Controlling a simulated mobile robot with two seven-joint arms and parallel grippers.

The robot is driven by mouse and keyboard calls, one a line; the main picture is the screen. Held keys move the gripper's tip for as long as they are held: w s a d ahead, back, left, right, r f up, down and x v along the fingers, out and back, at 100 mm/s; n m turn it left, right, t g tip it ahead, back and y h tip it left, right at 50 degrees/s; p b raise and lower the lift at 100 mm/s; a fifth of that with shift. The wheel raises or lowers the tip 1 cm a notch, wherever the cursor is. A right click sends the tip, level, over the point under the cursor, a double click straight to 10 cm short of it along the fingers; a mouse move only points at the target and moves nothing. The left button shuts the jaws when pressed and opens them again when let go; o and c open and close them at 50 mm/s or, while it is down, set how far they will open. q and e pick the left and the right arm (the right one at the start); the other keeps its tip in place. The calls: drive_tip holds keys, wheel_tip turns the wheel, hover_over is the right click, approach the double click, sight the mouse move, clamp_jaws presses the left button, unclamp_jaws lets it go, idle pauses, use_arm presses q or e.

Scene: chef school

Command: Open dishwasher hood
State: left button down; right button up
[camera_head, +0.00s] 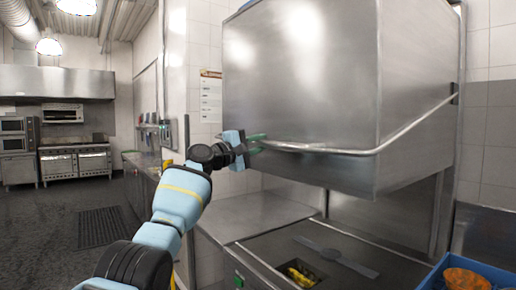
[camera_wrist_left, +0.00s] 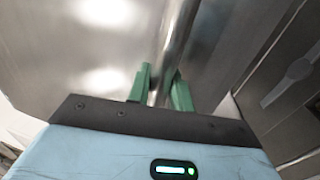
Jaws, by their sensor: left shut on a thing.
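The dishwasher hood (camera_head: 300,75) is a large steel box, raised above the wash bed, with a clear gap under its lower edge. Its bar handle (camera_head: 345,151) runs along the front and bends back along the right side. My left gripper (camera_head: 257,144) is at the left end of the handle, its green fingers shut on the bar. In the left wrist view the bar (camera_wrist_left: 173,45) passes between the two green fingers (camera_wrist_left: 162,90), with the hood's steel face (camera_wrist_left: 90,50) behind. My right gripper is not in view.
Below the hood is the wash bed (camera_head: 270,250) with a yellow item (camera_head: 301,274) in it. A blue crate (camera_head: 440,270) with an orange bowl (camera_head: 467,279) stands at the lower right. A steel counter (camera_head: 240,215) lies left of the bed. Open floor (camera_head: 50,220) is at the left.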

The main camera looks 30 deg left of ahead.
use_arm(q)
drive_tip(key=c, duration=1.3)
unclamp_jaws()
drive_tip(key=shift+s+a, duration=0.1)
drive_tip(key=shift+s, duration=0.05)
drive_tip(key=shift+p+v, duration=0.3)
drive_tip(key=shift+v, duration=0.65)
drive_tip(key=v, duration=0.4)
drive_tip(key=shift+s+a+f, duration=0.1)
drive_tip(key=shift+s+f, duration=0.05)
drive_tip(key=shift+s, duration=0.05)
drive_tip(key=shift+s+a+f, duration=0.1)
drive_tip(key=shift+s+a, duration=0.1)
drive_tip(key=shift+s, duration=0.4)
